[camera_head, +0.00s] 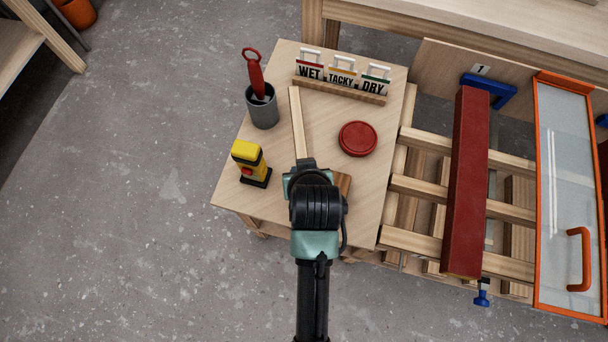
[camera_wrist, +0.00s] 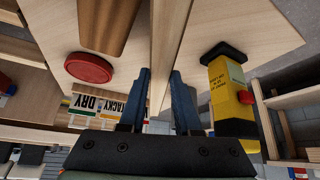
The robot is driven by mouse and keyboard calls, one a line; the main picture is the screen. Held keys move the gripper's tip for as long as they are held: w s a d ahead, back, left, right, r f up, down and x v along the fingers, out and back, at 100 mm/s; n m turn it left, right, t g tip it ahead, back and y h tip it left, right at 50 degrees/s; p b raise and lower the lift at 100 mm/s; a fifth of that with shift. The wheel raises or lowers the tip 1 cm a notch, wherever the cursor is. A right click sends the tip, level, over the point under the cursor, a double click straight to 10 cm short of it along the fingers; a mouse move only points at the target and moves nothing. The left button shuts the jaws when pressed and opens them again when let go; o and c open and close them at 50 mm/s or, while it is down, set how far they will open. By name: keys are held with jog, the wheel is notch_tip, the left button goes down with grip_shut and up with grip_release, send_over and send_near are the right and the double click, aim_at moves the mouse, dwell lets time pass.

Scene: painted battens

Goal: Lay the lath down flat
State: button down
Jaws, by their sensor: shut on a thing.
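The lath (camera_head: 298,118) is a thin, pale wooden strip. In the head view it runs from my gripper (camera_head: 304,164) away over the small table, its far end near the sign holder. In the wrist view the lath (camera_wrist: 168,45) passes between the two blue fingers of my gripper (camera_wrist: 160,78), which are shut on it. I cannot tell whether the lath touches the tabletop. Its near end is hidden by my gripper and wrist in the head view.
The small table (camera_head: 237,193) holds a grey cup (camera_head: 263,112) with a red-handled tool, WET/TACKY/DRY signs (camera_head: 340,80), a red lid (camera_head: 358,138), a yellow device (camera_head: 248,155) and a brown block (camera_head: 343,184). A red batten (camera_head: 466,185) lies across a wooden rack to the right.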

notch_tip(320, 180, down, 4)
jog(key=shift+f+b, duration=0.2)
jog(key=shift+b, duration=0.45)
jog(key=shift+r, duration=0.1)
jog(key=c, duration=0.6)
grip_release()
